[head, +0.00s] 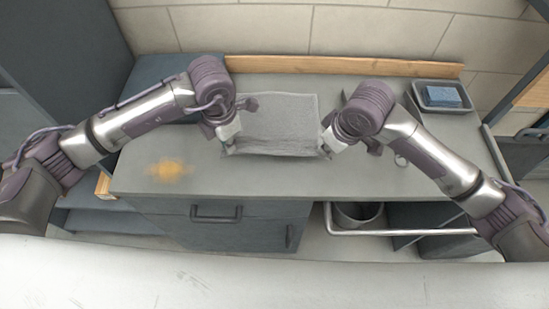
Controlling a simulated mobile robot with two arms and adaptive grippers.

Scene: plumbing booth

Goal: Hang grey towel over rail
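The grey towel (275,122) is spread out on the grey counter between my two grippers, with its far edge toward the back wall. My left gripper (228,138) is at the towel's near left corner. My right gripper (327,146) is at its near right corner. Both fingertips meet or overlap the cloth edge. The fingers are too small and partly hidden to tell whether they are shut on it. A silver rail (400,233) runs along the counter's front at the lower right, below the top, with nothing hanging on it.
A dark tray with a blue sponge (443,97) stands at the back right of the counter (240,182). A wooden strip (340,66) lines the back. A blurred yellow patch (170,170) is at the left. A bin (358,214) stands behind the rail.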

